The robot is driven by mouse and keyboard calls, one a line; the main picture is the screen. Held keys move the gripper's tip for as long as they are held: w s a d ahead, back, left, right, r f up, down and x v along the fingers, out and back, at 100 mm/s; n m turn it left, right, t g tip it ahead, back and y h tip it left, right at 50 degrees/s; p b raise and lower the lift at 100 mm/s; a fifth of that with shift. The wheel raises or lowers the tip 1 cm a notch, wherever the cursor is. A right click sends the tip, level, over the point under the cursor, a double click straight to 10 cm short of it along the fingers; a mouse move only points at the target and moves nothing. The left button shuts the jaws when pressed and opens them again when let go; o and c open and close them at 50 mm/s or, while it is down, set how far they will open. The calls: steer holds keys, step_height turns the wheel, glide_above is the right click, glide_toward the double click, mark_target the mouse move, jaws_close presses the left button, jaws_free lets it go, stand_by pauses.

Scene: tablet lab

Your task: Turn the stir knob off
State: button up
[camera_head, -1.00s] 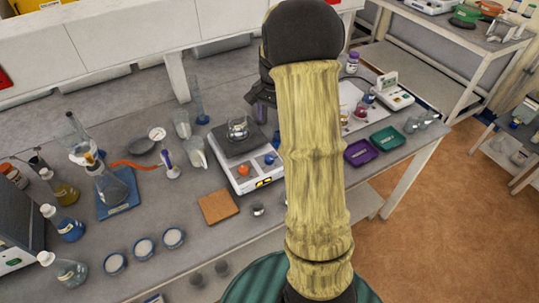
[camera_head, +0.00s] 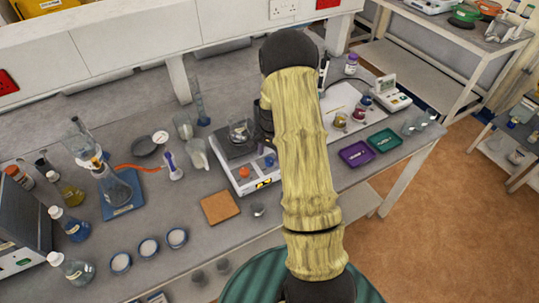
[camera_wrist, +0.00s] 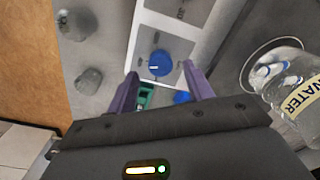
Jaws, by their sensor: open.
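In the head view, a white hotplate stirrer (camera_head: 231,171) stands on the bench with a red knob (camera_head: 243,172) and a blue knob (camera_head: 269,160) on its front. A beaker (camera_head: 239,131) is on its dark top plate. In the wrist view, a blue knob (camera_wrist: 160,62) with a white mark sits on a grey and white panel. I cannot tell for certain which knob of the head view it is. My gripper (camera_wrist: 162,73) is open, with its purple fingers apart and the blue knob just beyond, between the tips. My arm hides most of the gripper in the head view.
A bottle labelled WATER (camera_wrist: 292,90) is right of the fingers in the wrist view. In the head view, a cork mat (camera_head: 219,207) and a small dish (camera_head: 257,209) lie in front of the stirrer. Purple (camera_head: 355,154) and green (camera_head: 385,140) trays lie right of my arm.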

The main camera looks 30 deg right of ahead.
mark_target(269, 162)
steer(key=shift+f, duration=1.3)
steer(key=c, duration=1)
